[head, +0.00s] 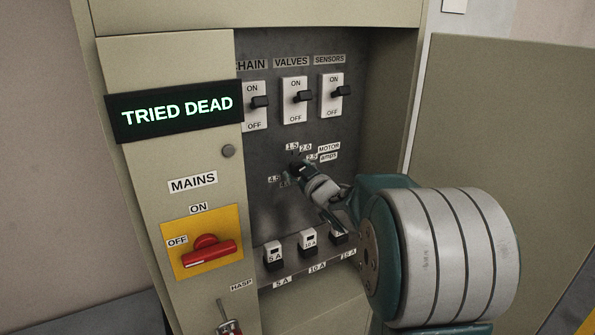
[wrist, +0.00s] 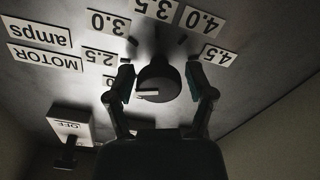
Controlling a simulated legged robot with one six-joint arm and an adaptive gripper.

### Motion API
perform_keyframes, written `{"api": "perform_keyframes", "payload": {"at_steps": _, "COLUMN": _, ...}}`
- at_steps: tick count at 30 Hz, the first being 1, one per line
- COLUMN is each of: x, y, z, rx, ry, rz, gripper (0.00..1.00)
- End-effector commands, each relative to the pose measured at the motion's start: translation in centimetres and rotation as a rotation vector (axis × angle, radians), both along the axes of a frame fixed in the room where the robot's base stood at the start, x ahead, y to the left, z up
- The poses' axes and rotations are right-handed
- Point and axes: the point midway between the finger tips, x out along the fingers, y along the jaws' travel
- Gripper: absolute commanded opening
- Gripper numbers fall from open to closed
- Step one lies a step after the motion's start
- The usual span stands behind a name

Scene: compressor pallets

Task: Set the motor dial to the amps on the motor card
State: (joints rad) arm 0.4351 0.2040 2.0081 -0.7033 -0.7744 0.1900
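The motor dial (wrist: 157,82) is a dark round knob with a white mark on its lower left side in the wrist view. Around it stand amp labels, upside down there, from 2.0 through the 3.5 label (wrist: 157,8) to the 4.5 label (wrist: 220,55). My gripper (wrist: 158,80) has one finger on each side of the dial; the left finger is close to the knob, and a small gap shows at the right. In the head view my gripper (head: 297,170) reaches the panel and hides the dial. No motor card is visible in either view.
Above are the chain, valves (head: 295,100) and sensors switches. Below are several amp-marked blocks, including the 5 A block (head: 273,255). A red mains handle (head: 209,251) sits at left, under a "TRIED DEAD" display (head: 175,110). An open door (head: 500,140) stands at right.

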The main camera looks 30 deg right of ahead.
Motion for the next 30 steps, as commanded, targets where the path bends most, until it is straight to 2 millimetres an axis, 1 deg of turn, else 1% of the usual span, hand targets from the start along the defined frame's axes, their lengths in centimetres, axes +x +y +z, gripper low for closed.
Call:
{"api": "perform_keyframes", "payload": {"at_steps": 1, "x": -0.01, "y": -0.01, "z": 0.00, "rx": 0.000, "ry": 0.000, "rz": 0.000, "gripper": 0.25}}
{"api": "perform_keyframes", "payload": {"at_steps": 2, "x": -0.02, "y": -0.01, "z": 0.00, "rx": 0.000, "ry": 0.000, "rz": 0.000, "gripper": 0.12}}
{"api": "perform_keyframes", "payload": {"at_steps": 3, "x": -0.01, "y": 0.00, "z": 0.01, "rx": 0.000, "ry": 0.000, "rz": 0.000, "gripper": 0.06}}
{"api": "perform_keyframes", "payload": {"at_steps": 10, "x": 0.00, "y": 0.04, "z": 0.01, "rx": 0.018, "ry": 0.000, "rz": 0.001, "gripper": 0.05}}
{"api": "perform_keyframes", "payload": {"at_steps": 18, "x": 0.02, "y": 0.07, "z": 0.01, "rx": 0.166, "ry": 0.005, "rz": 0.001, "gripper": 0.05}}
{"api": "perform_keyframes", "payload": {"at_steps": 28, "x": 0.03, "y": 0.07, "z": 0.03, "rx": 0.181, "ry": 0.006, "rz": 0.001, "gripper": 0.05}}
{"api": "perform_keyframes", "payload": {"at_steps": 29, "x": 0.03, "y": 0.07, "z": 0.03, "rx": 0.181, "ry": 0.006, "rz": 0.001, "gripper": 0.66}}
{"api": "perform_keyframes", "payload": {"at_steps": 30, "x": 0.03, "y": 0.07, "z": 0.03, "rx": 0.181, "ry": 0.006, "rz": 0.001, "gripper": 0.84}}
